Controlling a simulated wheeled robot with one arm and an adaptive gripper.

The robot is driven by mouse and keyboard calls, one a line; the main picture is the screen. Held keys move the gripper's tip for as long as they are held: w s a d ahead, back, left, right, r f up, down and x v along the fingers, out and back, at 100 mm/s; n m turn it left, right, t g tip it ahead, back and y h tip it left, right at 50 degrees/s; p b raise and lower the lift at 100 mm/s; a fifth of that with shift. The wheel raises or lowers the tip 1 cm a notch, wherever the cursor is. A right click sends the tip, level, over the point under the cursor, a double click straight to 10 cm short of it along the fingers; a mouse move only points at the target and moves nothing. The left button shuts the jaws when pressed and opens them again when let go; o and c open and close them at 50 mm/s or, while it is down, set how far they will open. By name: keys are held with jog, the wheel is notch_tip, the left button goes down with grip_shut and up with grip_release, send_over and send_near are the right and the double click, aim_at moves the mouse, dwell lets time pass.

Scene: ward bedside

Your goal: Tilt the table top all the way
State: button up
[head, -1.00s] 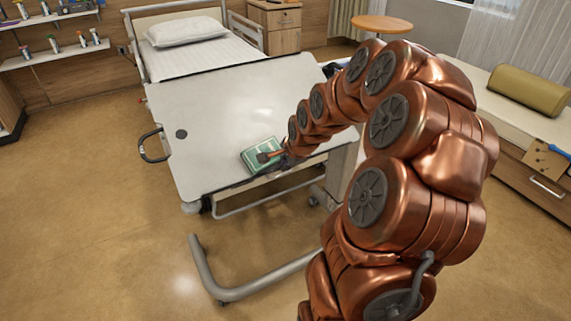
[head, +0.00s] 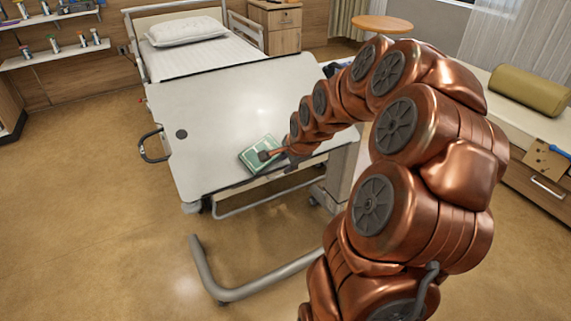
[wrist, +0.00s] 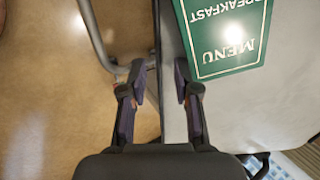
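The pale table top (head: 225,110) spans the middle of the head view, in front of the bed; how far it tilts is hard to judge. A green breakfast menu (head: 258,150) lies on it by the near edge; it also shows in the wrist view (wrist: 228,38). My gripper (wrist: 159,72) is at the near edge of the top, beside the menu. In the wrist view its two fingers are apart, one each side of the table top's edge strip (wrist: 172,115). A gap shows between the left finger and the strip. A black loop handle (head: 150,146) is at the left edge.
The table's grey floor frame (head: 225,292) reaches out at the front. The bed (head: 195,55) stands behind the table, and a bench with an olive bolster (head: 530,90) is at the right. The floor at the left (head: 80,220) is clear.

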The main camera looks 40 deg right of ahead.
jog(key=v, duration=0.6)
jog(key=shift+s+r, duration=0.15)
jog(key=shift+r, duration=0.1)
dwell(0.3)
